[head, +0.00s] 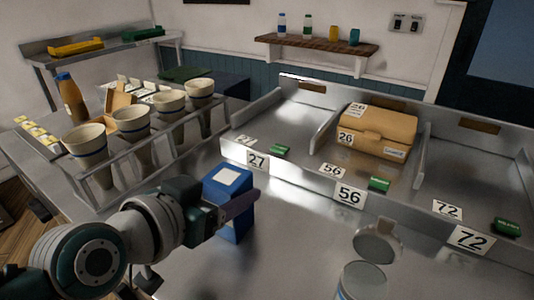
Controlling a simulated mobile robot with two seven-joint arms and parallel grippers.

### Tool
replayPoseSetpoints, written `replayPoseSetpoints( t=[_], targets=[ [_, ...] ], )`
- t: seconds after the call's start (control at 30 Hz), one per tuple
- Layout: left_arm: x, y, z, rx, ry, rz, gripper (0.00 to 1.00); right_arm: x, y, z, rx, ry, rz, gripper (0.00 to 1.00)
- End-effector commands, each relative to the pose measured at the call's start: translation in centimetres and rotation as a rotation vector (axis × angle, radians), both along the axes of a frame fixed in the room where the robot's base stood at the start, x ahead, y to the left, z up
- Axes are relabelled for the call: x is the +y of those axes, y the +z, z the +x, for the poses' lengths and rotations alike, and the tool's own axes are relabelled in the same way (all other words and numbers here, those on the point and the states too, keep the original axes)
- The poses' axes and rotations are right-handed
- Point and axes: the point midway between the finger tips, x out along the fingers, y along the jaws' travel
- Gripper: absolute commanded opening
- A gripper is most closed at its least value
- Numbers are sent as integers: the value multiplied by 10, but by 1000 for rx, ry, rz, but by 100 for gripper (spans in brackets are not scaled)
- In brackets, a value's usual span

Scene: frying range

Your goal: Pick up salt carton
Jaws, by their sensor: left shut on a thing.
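The salt carton, a blue box (229,182) with a white label on its top, stands upright at the middle left of the head view, over the steel counter. My left gripper (232,208) comes in from the left and is shut on the carton. One dark finger crosses its near side; the other finger is hidden. I cannot tell whether the carton's base touches the counter. My right gripper is out of view.
A metal canister (362,282) with its lid (377,241) raised stands at the front right. Paper cups (131,122) sit in a rack at left. Numbered steel bays line the back, one holding a cardboard box (378,130). The counter between carton and canister is clear.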

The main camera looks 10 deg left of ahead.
Motion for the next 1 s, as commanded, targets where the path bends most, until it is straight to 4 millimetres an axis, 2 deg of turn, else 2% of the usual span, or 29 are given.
replayPoseSetpoints(
  t=[0.03,0.13,0.4,0.57,0.67,1.0],
  targets=[
    [0,0,0,0,0,0,18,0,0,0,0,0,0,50],
    [0,0,0,0,0,0,8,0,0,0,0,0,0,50],
    [0,3,1,-4,1,-1,8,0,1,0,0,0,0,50],
    [0,18,1,-5,1,-3,8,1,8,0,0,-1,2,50],
    [0,38,1,-8,1,-3,8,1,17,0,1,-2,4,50],
    [0,141,1,-12,0,0,8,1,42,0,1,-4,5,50]
  ],
)
